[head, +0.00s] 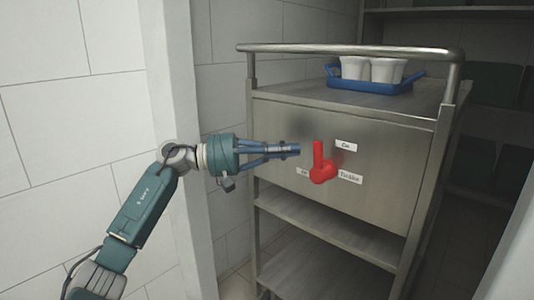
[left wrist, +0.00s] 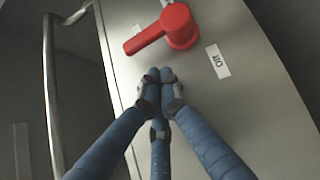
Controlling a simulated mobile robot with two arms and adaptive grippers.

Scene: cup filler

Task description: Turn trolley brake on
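The red brake lever (head: 319,160) sits on the steel front panel of the trolley (head: 275,118), its handle pointing up from a round hub. In the left wrist view the red lever (left wrist: 165,32) is at the top, just beyond my fingertips. An "On" label (head: 346,146) is at its upper right and a "Tr.brake" label (head: 349,178) at its right. A small "Off" label (head: 303,172) is at its left and shows in the left wrist view (left wrist: 217,61). My left gripper (head: 297,150) has its fingers together, empty, left of the handle with a small gap. My right gripper is out of view.
A blue tray (head: 372,87) with white cups (head: 387,70) stands on the trolley top, behind a metal rail (head: 350,48). Lower shelves (head: 330,225) are bare where visible. A white wall edge (head: 170,75) is close to my left arm. Dark shelving stands at the right.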

